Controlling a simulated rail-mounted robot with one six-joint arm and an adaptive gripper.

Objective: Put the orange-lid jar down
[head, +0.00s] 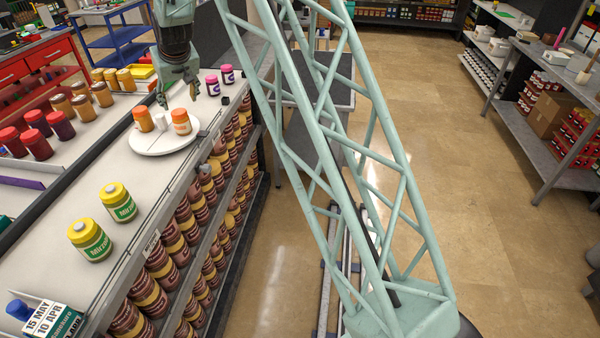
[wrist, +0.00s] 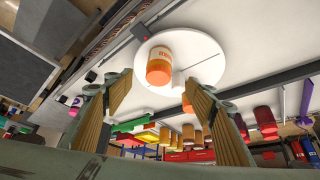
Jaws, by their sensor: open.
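Two orange-lid jars stand upright on a round white disc (head: 150,149) on the counter, one at the left (head: 143,121) and one at the right (head: 181,123). A small white piece (head: 161,121) is between them. My gripper (head: 175,92) is open and empty above and behind the disc, apart from the jars. In the wrist view a labelled orange-lid jar (wrist: 160,58) shows beyond the gap between my fingers (wrist: 160,95), on the disc (wrist: 208,62). The other jar (wrist: 187,103) is partly hidden by the right finger.
Two yellow-lid jars (head: 91,240) (head: 118,202) stand nearer on the counter. Two purple-lid jars (head: 212,85) (head: 228,75) are right of my gripper. Red-lid jars (head: 36,123) and amber jars (head: 103,94) line the left side. Bare counter (head: 160,190) lies in front of the disc.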

